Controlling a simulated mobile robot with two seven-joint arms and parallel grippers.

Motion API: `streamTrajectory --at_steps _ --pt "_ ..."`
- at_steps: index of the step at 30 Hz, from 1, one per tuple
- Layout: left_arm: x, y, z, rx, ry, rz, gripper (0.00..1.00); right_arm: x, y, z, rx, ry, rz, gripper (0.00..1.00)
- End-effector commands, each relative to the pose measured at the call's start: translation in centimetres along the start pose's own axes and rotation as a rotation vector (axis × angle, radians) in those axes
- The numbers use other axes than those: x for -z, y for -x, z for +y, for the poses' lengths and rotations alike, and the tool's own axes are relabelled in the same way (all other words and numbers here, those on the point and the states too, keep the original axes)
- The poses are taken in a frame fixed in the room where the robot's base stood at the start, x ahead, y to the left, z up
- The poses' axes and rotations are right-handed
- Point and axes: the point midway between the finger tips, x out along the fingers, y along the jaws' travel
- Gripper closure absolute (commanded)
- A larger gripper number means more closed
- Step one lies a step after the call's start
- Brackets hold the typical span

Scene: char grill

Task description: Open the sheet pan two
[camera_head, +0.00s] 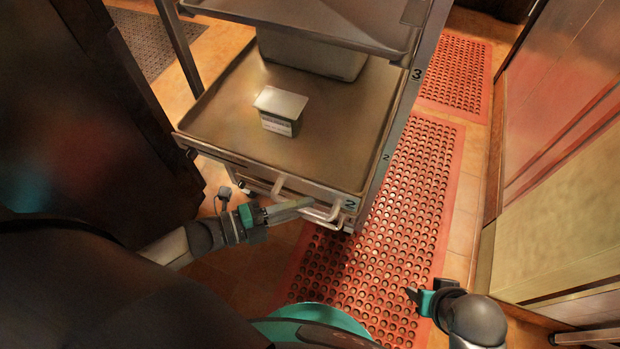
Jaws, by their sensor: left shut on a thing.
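The sheet pan two (225,118) is a metal tray in a rack, marked with a "2" on its front right corner. A pale handle bar (325,214) runs along its front. A small metal container with a label (280,111) stands on the pan. My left gripper (300,207) reaches in from the left and is shut on the handle at the front of the pan; the exact finger contact is small in view. My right gripper (412,293) is low at the right, away from the rack, over the red mat; its jaw gap is not clear.
An upper tray (300,18) marked "3" is above the pan. A larger metal bin (312,55) stands at the pan's back. Red perforated mats (425,195) cover the floor to the right. A wooden cabinet front (570,110) borders the right side; a dark cabinet (130,150) is at left.

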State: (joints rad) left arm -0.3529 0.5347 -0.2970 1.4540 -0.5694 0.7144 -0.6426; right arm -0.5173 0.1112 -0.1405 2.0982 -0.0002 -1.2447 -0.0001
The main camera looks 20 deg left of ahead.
Motion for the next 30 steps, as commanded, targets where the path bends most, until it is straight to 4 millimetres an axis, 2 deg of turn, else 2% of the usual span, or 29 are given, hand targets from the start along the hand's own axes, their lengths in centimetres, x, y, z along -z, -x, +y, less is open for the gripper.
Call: streamTrajectory --at_steps 1,6,15,21,30 --pt "1.1 1.2 0.2 -0.006 0.007 -0.002 1.0 -0.4 -0.4 -0.1 0.001 0.0 -0.016 0.5" --pt "4.3 4.4 1.1 -0.005 0.007 -0.002 1.0 -1.9 -2.4 -0.1 0.003 0.002 -0.048 0.5" --pt "8.5 8.5 2.3 -0.002 0.003 -0.001 1.0 -3.7 -4.2 -0.2 0.005 0.004 -0.081 0.5" --pt "9.9 10.0 2.7 -0.001 0.001 -0.001 1.0 -4.2 -4.7 -0.2 0.005 0.005 -0.09 0.5" --pt "10.5 10.6 3.0 0.0 -0.001 0.0 1.0 -4.5 -4.9 -0.2 0.005 0.005 -0.093 0.5"
